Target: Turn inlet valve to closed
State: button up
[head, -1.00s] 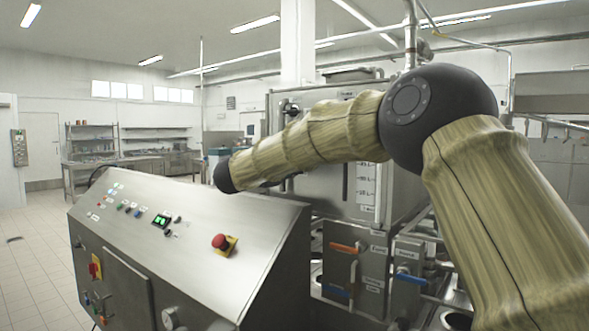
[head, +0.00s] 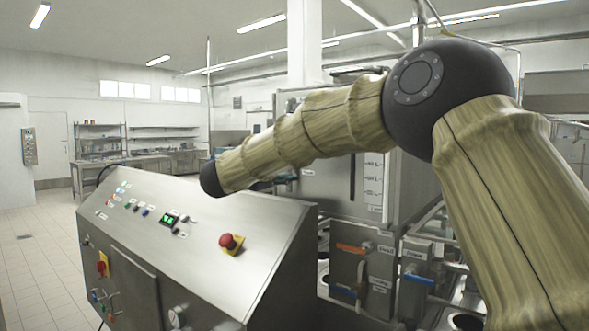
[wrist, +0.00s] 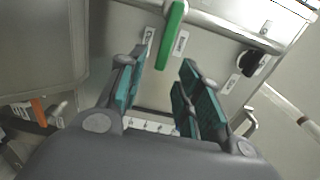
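The wrist view shows a green valve handle (wrist: 172,36) hanging down from a pipe on the tank, with label plates beside it. A black handle (wrist: 250,62) is on the right and an orange handle (wrist: 39,112) at lower left. The labels are too blurred to read, so I cannot tell which is the inlet valve. My gripper (wrist: 162,66) is open and empty, its fingertips just below the green handle in the picture, apart from it. In the head view, my gripper is hidden behind my arm. That view shows an orange handle (head: 352,249) and a blue handle (head: 418,279) low on the machine.
A slanted steel control console (head: 200,235) with a red emergency button (head: 227,240) stands in front of the tank (head: 340,185). A pipe (wrist: 215,24) runs along the tank near the green handle. Open floor (head: 38,260) lies at left.

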jog(key=v, duration=0.6)
jog(key=shift+s+a, duration=0.1)
